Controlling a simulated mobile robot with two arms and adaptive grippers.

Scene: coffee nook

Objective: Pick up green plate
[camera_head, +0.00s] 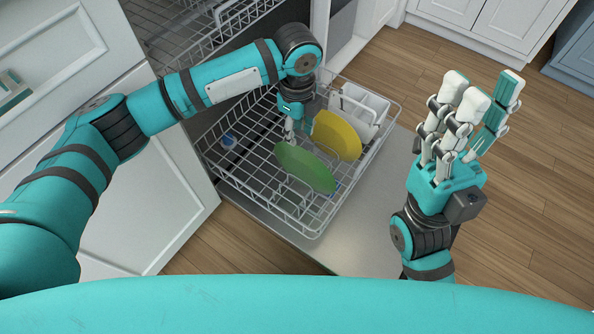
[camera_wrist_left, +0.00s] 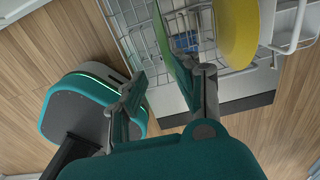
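The green plate (camera_head: 305,167) stands tilted in the pulled-out lower dishwasher rack (camera_head: 262,190). The yellow plate (camera_head: 337,135) stands just behind it. My left gripper (camera_head: 289,132) points down at the green plate's far left edge. In the left wrist view, its two fingers (camera_wrist_left: 170,82) are apart, and the green plate (camera_wrist_left: 172,42) shows edge-on between them, close to the right finger. I cannot tell whether that finger touches it. My right gripper (camera_head: 486,100) is open and empty, pointing up to the right of the rack.
A white cutlery basket (camera_head: 362,104) sits at the rack's right side. A small blue item (camera_head: 229,141) lies at its left. The upper rack (camera_head: 185,30) is above. White cabinets flank the dishwasher. Wooden floor (camera_head: 540,170) is clear at right.

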